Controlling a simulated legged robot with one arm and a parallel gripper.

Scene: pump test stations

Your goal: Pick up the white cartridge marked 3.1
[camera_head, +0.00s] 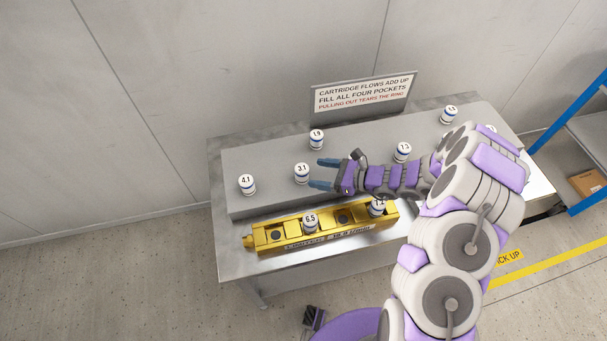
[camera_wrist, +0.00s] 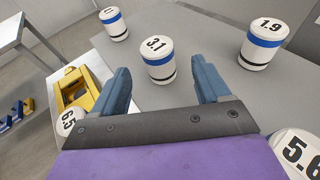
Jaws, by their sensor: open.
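The white cartridge marked 3.1 (camera_head: 302,173) stands upright on the grey raised shelf of the bench, with a blue band around it. In the wrist view the 3.1 cartridge (camera_wrist: 157,58) is just ahead of my gripper, between the lines of the two fingers. My gripper (camera_head: 324,173) is open and empty, its blue fingers pointing left toward the 3.1 cartridge. In the wrist view my gripper's fingertips (camera_wrist: 160,76) lie on either side of the cartridge's near side.
Cartridge 5.6 (camera_wrist: 298,152) is near my gripper. The yellow block (camera_head: 269,237) in front holds cartridge 6.5 (camera_head: 311,222) and another. A sign (camera_head: 362,93) stands behind.

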